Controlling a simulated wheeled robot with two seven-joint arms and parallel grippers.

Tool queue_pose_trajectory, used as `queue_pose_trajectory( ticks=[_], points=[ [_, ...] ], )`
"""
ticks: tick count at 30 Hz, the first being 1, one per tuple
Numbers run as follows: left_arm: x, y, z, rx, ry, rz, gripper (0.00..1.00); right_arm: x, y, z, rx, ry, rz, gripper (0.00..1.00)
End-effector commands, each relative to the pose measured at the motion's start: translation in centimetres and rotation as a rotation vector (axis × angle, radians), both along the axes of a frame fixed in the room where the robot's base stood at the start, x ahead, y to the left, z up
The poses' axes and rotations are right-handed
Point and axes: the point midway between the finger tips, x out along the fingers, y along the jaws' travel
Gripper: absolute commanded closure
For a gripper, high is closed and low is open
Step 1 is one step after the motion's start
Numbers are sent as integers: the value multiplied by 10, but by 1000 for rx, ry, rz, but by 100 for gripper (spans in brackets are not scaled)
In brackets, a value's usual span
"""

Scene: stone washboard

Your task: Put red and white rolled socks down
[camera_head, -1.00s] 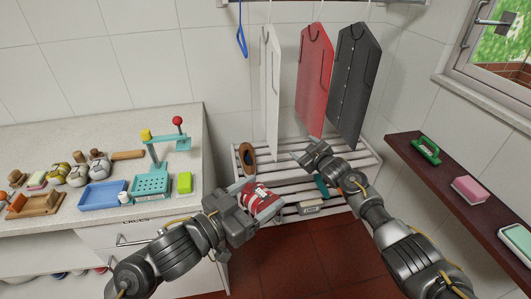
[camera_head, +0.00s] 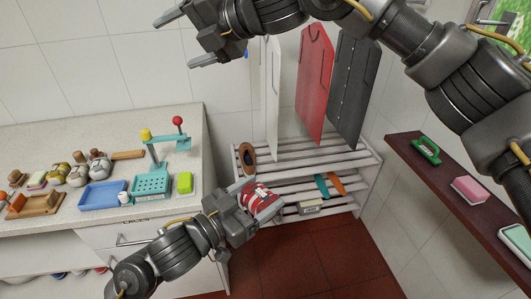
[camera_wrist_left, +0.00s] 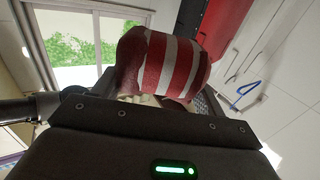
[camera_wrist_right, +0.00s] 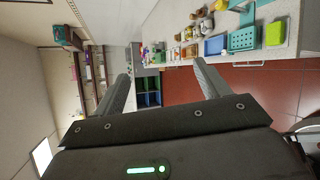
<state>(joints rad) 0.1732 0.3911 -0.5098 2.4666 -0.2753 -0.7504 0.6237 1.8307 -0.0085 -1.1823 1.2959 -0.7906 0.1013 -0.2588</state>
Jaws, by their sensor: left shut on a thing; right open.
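The red and white rolled socks (camera_head: 259,196) are between the fingers of my left gripper (camera_head: 266,200), in front of the slatted rack in the head view. The gripper is shut on them. The left wrist view shows the striped roll (camera_wrist_left: 170,62) filling the space between the jaws. My right gripper (camera_head: 177,42) is high at the upper left of the head view, in front of the tiled wall. Its fingers are spread and empty, which the right wrist view (camera_wrist_right: 163,78) also shows.
The white slatted rack (camera_head: 315,152) holds a brown brush (camera_head: 247,158) on top and several small items below. Shirts (camera_head: 316,80) hang above it. A counter (camera_head: 40,147) with a blue tray (camera_head: 102,194) stands left. A dark shelf (camera_head: 450,195) is at right. The red floor is clear.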

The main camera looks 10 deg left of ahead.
Motion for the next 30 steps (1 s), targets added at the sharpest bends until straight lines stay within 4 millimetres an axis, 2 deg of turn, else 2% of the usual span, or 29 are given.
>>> queue_pose_trajectory(
  ticks=[1,3,5,9,13,16,19,26,30],
  points=[
    [0,0,0,-1,-1,0,53,-24,0,-5,-121,-92,51,25],
    [0,0,0,-1,-1,0,53,-52,-12,-25,-318,-204,120,25],
    [0,0,0,-1,-1,0,53,-69,-32,-50,-509,-287,177,25],
    [0,0,0,-1,-1,0,53,-85,-88,-105,-833,-336,279,25],
    [0,0,0,-1,-1,0,53,-95,-127,-142,-1004,-307,363,25],
    [0,0,0,-1,-1,0,53,-103,-150,-154,-1092,-291,425,25],
    [0,0,0,-1,-1,0,53,-110,-164,-158,-1140,-277,483,25],
    [0,0,0,-1,-1,0,53,-112,-164,-159,-1139,-290,525,25],
    [0,0,0,-1,-1,0,53,-111,-163,-169,-1138,-288,524,25]
  ],
)
